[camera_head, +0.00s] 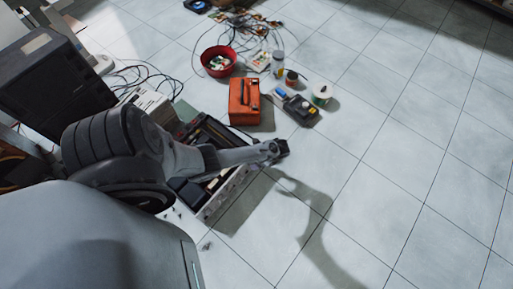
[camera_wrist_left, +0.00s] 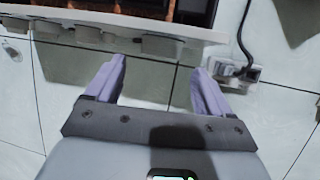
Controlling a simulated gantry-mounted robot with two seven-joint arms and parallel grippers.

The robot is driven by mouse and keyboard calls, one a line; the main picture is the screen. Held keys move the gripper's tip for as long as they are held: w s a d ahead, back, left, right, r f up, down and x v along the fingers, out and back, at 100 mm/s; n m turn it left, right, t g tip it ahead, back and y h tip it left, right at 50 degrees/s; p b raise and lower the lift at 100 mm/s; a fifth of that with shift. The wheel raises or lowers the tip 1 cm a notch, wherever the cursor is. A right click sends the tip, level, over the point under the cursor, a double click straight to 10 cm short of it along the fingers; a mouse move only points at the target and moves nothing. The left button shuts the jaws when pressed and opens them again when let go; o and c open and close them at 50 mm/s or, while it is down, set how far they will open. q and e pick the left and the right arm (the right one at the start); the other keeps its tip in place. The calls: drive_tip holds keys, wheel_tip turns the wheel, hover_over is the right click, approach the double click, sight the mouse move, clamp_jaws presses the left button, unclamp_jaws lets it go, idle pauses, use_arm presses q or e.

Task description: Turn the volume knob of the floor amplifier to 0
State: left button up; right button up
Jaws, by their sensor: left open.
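The floor amplifier (camera_head: 214,203) lies at the lower left of middle in the head view, partly covered by my left arm. Its pale front panel crosses the top of the left wrist view (camera_wrist_left: 195,34). Several pale knobs stick out from the panel, one of them a wide knob (camera_wrist_left: 163,45). I cannot tell which is the volume knob or read any scale. My left gripper (camera_head: 279,149) is beside the amplifier in the head view. In the left wrist view its two fingers (camera_wrist_left: 155,78) are apart with bare floor between them, and their tips are below the row of knobs. My right gripper is not seen.
A small socket-like box (camera_wrist_left: 237,74) with a black cable is close to the right finger. An orange box (camera_head: 242,102), a red bowl (camera_head: 219,61), a dark device (camera_head: 300,109) and tangled cables lie behind the amplifier. The tiled floor at right is clear.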

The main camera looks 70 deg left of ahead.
use_arm(q)
drive_tip(key=b+x, duration=0.2)
drive_tip(key=x, duration=0.2)
drive_tip(key=shift+s+a+f+b, duration=0.1)
drive_tip(key=shift+a+f+b, duration=0.05)
drive_tip(key=shift+f+b, duration=0.2)
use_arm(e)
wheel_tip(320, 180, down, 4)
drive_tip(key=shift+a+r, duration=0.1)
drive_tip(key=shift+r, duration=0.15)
use_arm(q)
drive_tip(key=c, duration=1.1)
drive_tip(key=shift+o, duration=0.2)
drive_tip(key=shift+s+d+n+t+y+p, duration=0.15)
drive_tip(key=shift+n+t+y+p, duration=0.2)
drive_tip(key=shift+t+y+p, duration=0.8)
drive_tip(key=shift+s+d+n+t+y+p, duration=0.1)
drive_tip(key=shift+n+t+y+p, duration=0.4)
drive_tip(key=shift+t+p, duration=1.05)
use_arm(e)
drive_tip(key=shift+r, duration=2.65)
use_arm(q)
drive_tip(key=shift+y, duration=0.25)
drive_tip(key=o, duration=1.1)
drive_tip(key=shift+c, duration=0.2)
